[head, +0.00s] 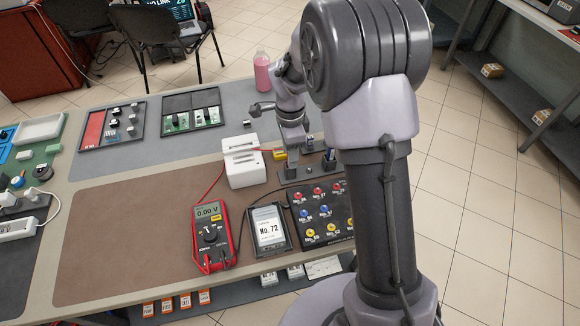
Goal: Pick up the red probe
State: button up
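A red multimeter (210,238) reading 0.00 V lies on the brown mat. A red lead runs up from it to a white slotted block (243,161). A thin red piece (266,151), which looks like part of the red probe, sticks out at the block's right side, beside a small yellow item (280,155). My gripper (294,144) points down just right of these, above a dark plate with black posts (291,165). Its fingers are small and partly merge with the dark parts, so I cannot tell whether they are open or hold anything.
A panel of coloured sockets (322,212) and a device labelled No. 72 (269,229) lie right of the multimeter. A pink bottle (262,72) stands at the back edge. Trays of parts (192,118) lie on the grey mat. The brown mat (130,235) is mostly clear.

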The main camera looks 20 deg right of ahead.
notch_tip(320, 180, down, 2)
jog(key=shift+f, duration=0.1)
jog(key=shift+c, duration=1.3)
grip_shut()
notch_tip(320, 180, up, 10)
jog(key=p, duration=0.4)
